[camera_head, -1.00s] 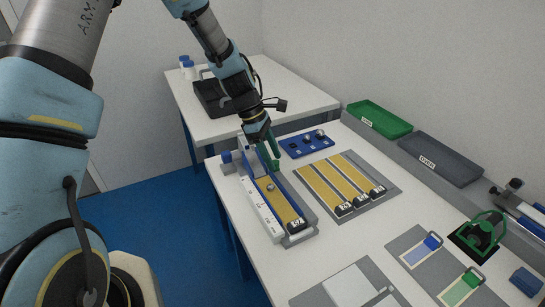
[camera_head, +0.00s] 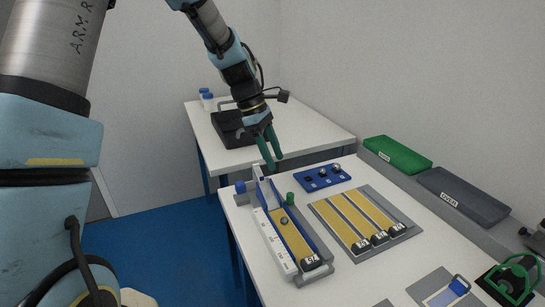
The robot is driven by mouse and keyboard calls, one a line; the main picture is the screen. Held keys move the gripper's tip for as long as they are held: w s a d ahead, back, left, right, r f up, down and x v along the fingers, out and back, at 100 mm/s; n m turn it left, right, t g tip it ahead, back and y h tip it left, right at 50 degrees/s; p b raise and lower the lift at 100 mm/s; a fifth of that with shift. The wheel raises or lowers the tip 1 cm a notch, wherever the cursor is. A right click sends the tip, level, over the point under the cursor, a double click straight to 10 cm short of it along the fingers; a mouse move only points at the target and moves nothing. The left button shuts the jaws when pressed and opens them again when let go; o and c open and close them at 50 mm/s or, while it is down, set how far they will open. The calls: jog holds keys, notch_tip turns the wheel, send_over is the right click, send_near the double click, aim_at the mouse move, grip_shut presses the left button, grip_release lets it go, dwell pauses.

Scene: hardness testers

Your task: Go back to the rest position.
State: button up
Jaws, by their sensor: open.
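My gripper (camera_head: 275,163) has green fingers and is open and empty. It hangs in the air above the far end of the tester (camera_head: 316,272), pointing down. The tester lies on the near white table, with a yellow strip (camera_head: 292,238), a small grey ball (camera_head: 284,221) on that strip, a white scale along its left side and a black labelled block (camera_head: 310,262) at its near end. A green knob (camera_head: 290,198) stands at its far right side, apart from the fingers.
Right of the tester, a grey mat (camera_head: 402,216) holds several yellow strips. Behind are a blue ball holder (camera_head: 321,178), a green tray (camera_head: 397,153) and a dark tray (camera_head: 462,194). A black case (camera_head: 232,129) stands on the back table. The air around my gripper is clear.

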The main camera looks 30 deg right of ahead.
jog(key=w+a+r+m+t+y, duration=0.1)
jog(key=w+a+m, duration=0.1)
jog(key=a, duration=0.7)
jog(key=w+a+m+t, duration=0.1)
jog(key=a+m+t, duration=0.1)
jog(key=a, duration=0.6)
jog(key=s+a+m+t+y, duration=0.1)
jog(key=s+a+m, duration=0.1)
jog(key=a, duration=0.7)
jog(key=s+a+r+m, duration=0.1)
jog(key=s+a+m, duration=0.2)
jog(key=a, duration=0.7)
jog(key=shift+s+m+t+y, duration=0.3)
jog(key=shift+s+t+y, duration=0.1)
